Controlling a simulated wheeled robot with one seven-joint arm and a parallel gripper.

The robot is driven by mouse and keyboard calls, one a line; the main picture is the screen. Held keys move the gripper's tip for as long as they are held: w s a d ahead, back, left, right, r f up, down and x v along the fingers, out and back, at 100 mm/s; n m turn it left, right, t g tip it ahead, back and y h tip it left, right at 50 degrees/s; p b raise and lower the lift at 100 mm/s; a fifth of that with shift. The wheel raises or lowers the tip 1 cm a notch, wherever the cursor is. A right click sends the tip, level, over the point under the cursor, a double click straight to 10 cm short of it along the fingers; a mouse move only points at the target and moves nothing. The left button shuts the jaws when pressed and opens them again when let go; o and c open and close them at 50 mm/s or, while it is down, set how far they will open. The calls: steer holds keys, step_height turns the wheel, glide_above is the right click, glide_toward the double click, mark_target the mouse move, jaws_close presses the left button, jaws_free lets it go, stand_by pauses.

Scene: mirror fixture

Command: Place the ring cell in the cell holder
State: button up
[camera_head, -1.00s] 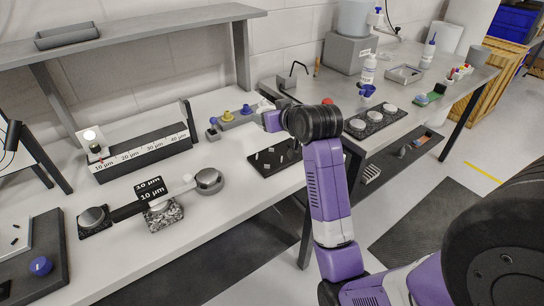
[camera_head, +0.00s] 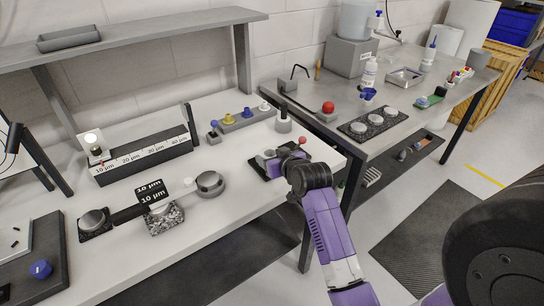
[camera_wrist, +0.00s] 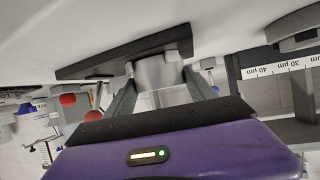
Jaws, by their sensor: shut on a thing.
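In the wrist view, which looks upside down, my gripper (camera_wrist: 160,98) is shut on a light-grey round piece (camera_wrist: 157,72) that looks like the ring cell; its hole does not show. The piece is close to a dark flat plate (camera_wrist: 95,67) and overlaps it in the picture; I cannot tell if they touch. In the head view, my gripper (camera_head: 277,160) is low over the black plate (camera_head: 258,172) near the table's front edge, and the held piece is mostly hidden. I cannot tell for sure which fixture is the cell holder; the plate may be part of it.
A grey rail with coloured knobs (camera_head: 246,120) is at the back. The scale block (camera_head: 145,157) and a round grey pot (camera_head: 210,184) are to the left.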

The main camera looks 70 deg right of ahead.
steer(key=o, duration=1.7)
steer(key=shift+f, duration=0.1)
